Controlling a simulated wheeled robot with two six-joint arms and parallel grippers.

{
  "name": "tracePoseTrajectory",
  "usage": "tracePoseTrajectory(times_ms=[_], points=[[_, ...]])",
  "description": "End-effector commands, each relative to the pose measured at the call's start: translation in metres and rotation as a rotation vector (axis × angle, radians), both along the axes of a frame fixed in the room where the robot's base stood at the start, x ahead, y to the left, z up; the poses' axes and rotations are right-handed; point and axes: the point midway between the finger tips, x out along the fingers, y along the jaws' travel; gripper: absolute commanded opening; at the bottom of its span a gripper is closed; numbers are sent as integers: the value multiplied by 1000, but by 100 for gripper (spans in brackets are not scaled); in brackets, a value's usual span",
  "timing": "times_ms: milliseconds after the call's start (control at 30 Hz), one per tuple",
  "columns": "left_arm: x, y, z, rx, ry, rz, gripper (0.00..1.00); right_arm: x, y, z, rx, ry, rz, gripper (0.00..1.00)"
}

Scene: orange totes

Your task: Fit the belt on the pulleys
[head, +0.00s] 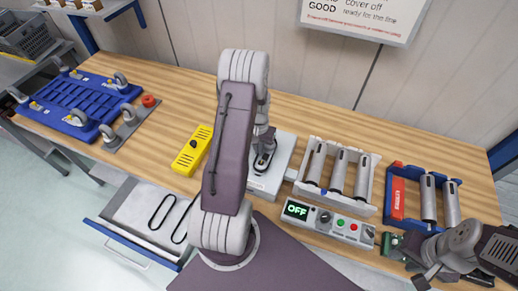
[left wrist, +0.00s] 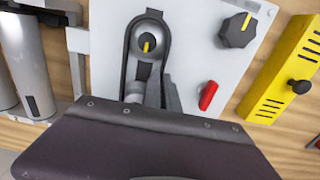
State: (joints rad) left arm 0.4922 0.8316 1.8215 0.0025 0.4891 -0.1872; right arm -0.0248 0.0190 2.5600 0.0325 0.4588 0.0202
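A pale plate (head: 284,152) lies on the bench behind my left arm. In the left wrist view the plate (left wrist: 195,60) carries a round grey pulley (left wrist: 148,42) with a yellow mark. A black belt (left wrist: 165,35) curves around the top of this pulley and runs down both sides; its lower end is hidden. My left gripper (left wrist: 152,95) is low over the plate at the belt, its grip partly hidden by a dark part of my arm. Two more black belts (head: 161,211) lie in an open drawer (head: 135,212). My right gripper (head: 425,275) is at the front right, away from the plate.
A yellow cover (head: 193,150) lies left of the plate. A rack of grey cylinders (head: 338,172), a blue tote (head: 410,222) and a control box reading OFF (head: 330,222) stand to the right. A blue fixture (head: 82,97) is at the far left.

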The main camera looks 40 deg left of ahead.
Motion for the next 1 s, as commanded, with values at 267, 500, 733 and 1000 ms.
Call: tracePoseTrajectory(times_ms=[267,500,733,1000], points=[[0,0,-4,0,0,0,0,0,0,-3,0,0,0,33],[0,0,-4,0,0,0,29,0,0,-3,0,0,0,33],[0,0,-4,0,0,0,29,0,0,-3,0,0,0,33],[0,0,-4,0,0,0,29,0,0,-3,0,0,0,33]])
